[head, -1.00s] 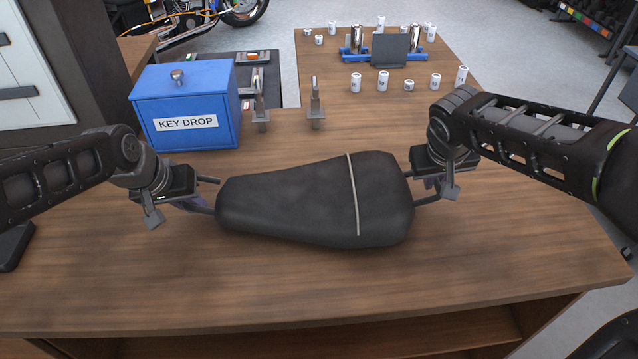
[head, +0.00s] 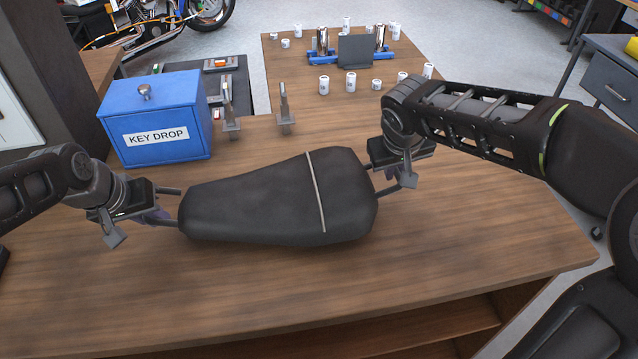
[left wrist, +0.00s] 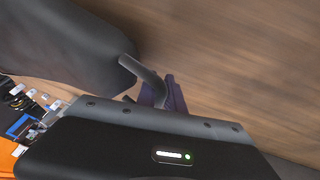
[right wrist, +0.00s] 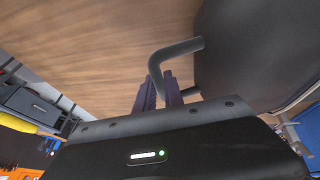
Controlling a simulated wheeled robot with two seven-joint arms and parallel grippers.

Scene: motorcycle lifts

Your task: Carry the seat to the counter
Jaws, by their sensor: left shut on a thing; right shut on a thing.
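The black motorcycle seat (head: 275,198), with a pale strap across it, is over the wooden counter (head: 480,260), its wide end to the right. I cannot tell whether its underside touches the counter. A dark bent bar sticks out at each end. My left gripper (head: 160,212) is shut on the bar at the narrow end; its purple fingers show around the bar (left wrist: 145,75) in the left wrist view. My right gripper (head: 388,180) is shut on the bar at the wide end, also seen in the right wrist view (right wrist: 178,50).
A blue key drop box (head: 155,120) stands behind the seat's narrow end, with two metal stands (head: 284,110) beside it. Several white cups and a dark panel (head: 355,52) are at the back. The counter's front and right parts are clear.

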